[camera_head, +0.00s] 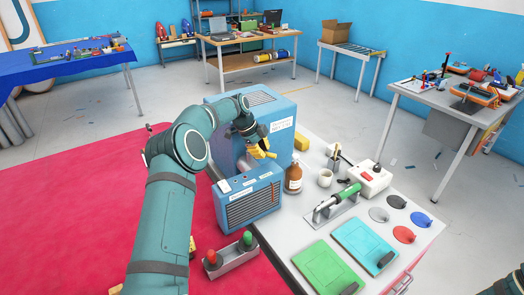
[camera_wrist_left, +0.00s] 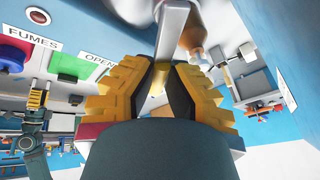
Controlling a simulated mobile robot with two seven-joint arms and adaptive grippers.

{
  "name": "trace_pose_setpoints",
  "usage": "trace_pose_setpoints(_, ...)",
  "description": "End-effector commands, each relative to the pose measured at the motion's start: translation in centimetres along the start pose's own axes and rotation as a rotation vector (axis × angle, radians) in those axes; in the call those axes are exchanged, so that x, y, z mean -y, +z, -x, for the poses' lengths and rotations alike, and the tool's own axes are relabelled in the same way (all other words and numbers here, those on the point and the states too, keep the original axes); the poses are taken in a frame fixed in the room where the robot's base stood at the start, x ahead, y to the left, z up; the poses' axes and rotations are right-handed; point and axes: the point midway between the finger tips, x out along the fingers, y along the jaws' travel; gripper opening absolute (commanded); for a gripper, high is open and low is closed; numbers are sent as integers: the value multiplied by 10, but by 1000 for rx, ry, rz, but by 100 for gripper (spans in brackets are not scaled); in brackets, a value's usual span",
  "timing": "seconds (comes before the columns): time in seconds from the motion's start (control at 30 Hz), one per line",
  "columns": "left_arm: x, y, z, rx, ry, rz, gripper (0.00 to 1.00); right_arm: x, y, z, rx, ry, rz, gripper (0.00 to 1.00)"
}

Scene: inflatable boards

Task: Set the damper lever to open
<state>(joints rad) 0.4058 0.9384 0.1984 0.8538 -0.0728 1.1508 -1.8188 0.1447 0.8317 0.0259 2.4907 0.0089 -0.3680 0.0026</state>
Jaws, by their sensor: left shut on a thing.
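The damper lever (camera_wrist_left: 173,32) is a pale grey metal bar in the left wrist view, running down between my yellow-padded fingers. My left gripper (camera_wrist_left: 160,78) is shut on it. In the head view my left gripper (camera_head: 262,150) is at the front of the blue fume unit (camera_head: 284,112), above its lower grilled box (camera_head: 252,208). The lever is mostly hidden there by the gripper and arm. In the wrist view an OPEN label (camera_wrist_left: 99,60) and a green patch (camera_wrist_left: 70,64) lie left of the lever, near a FUMES label (camera_wrist_left: 33,38). My right gripper is out of view.
A brown bottle (camera_head: 293,178) stands close to the right of the unit. A white cup (camera_head: 325,178), a green-handled tool (camera_head: 347,194) on a stand, and green (camera_head: 325,268) and cyan (camera_head: 364,245) boards share the bench.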

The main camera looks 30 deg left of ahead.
Motion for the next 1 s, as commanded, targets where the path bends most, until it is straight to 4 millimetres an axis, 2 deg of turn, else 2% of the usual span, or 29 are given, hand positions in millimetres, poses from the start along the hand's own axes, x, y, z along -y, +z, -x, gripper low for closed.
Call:
trace_pose_setpoints(0.03,-3,0,-6,-3,13,2,0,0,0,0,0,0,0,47)
trace_pose_setpoints(0.2,-3,0,-6,-3,13,2,0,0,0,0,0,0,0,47)
trace_pose_setpoints(0.23,-3,0,-6,-3,13,2,18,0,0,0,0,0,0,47)
trace_pose_setpoints(0.27,-3,0,-6,-3,13,3,29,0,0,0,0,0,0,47)
trace_pose_setpoints(0.3,-3,0,-6,-3,12,2,31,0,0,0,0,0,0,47)
trace_pose_setpoints(0.67,-1,0,3,0,2,2,31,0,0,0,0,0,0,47)
trace_pose_setpoints(0.77,0,0,15,0,1,2,31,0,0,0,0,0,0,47)
trace_pose_setpoints(1.0,0,0,63,0,1,2,31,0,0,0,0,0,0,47)
